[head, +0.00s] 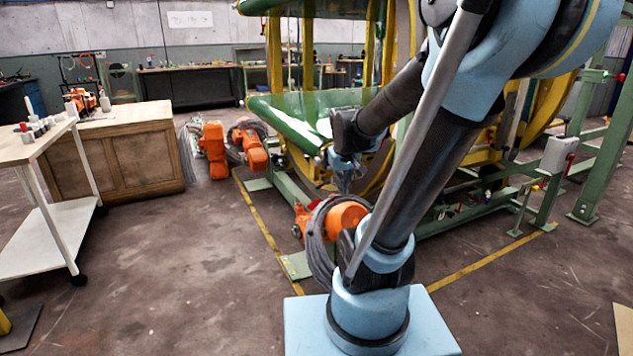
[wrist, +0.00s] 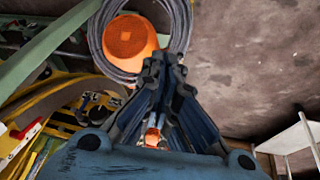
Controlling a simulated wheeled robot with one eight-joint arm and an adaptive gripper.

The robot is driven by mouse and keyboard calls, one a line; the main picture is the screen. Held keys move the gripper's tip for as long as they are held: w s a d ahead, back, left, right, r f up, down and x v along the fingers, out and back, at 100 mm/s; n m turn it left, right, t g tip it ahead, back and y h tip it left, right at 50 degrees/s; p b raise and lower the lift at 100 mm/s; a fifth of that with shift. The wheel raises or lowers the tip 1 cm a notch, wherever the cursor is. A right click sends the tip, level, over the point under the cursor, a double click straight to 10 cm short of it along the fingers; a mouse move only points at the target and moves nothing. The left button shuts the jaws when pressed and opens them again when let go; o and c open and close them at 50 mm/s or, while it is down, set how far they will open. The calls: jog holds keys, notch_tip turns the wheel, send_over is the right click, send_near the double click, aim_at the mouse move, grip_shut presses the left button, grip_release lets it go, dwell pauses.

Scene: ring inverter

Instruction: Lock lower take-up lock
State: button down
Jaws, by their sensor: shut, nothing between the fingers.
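The ring inverter, with green padded plates (head: 290,125) and yellow rings, stands at the back centre. My gripper (head: 345,183) hangs in front of its lower part, above an orange machine (head: 347,215). In the wrist view my gripper (wrist: 166,64) is shut and empty, its fingertips in front of a grey cable coil and an orange rounded housing (wrist: 130,40). A red-and-white handle-like part (wrist: 25,130) shows at the left of the wrist view, apart from the fingers. I cannot tell whether it is the lower take-up lock, or make out the lock's position.
Orange machines with cable coils (head: 214,150) stand on the floor left of the inverter. A green floor frame (head: 475,212) runs along its base. A wooden cabinet (head: 120,155) and a white cart (head: 45,238) stand at the left.

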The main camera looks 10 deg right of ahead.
jog(key=w+a+f+n+t, duration=0.1)
jog(key=w+f, duration=0.1)
jog(key=w, duration=0.8)
jog(key=w+a+f+n+t, duration=0.1)
jog(key=w+a+f, duration=0.1)
jog(key=w, duration=0.8)
jog(key=w+a+f+n+t, duration=0.1)
jog(key=w+f, duration=0.2)
jog(key=w, duration=0.7)
jog(key=shift+w+a+f+h, duration=0.2)
jog(key=shift+w+a+h, duration=0.1)
jog(key=shift+w+a, duration=0.1)
jog(key=shift+w+x, duration=0.2)
jog(key=shift+x, duration=4.8)
jog(key=shift+r, duration=0.15)
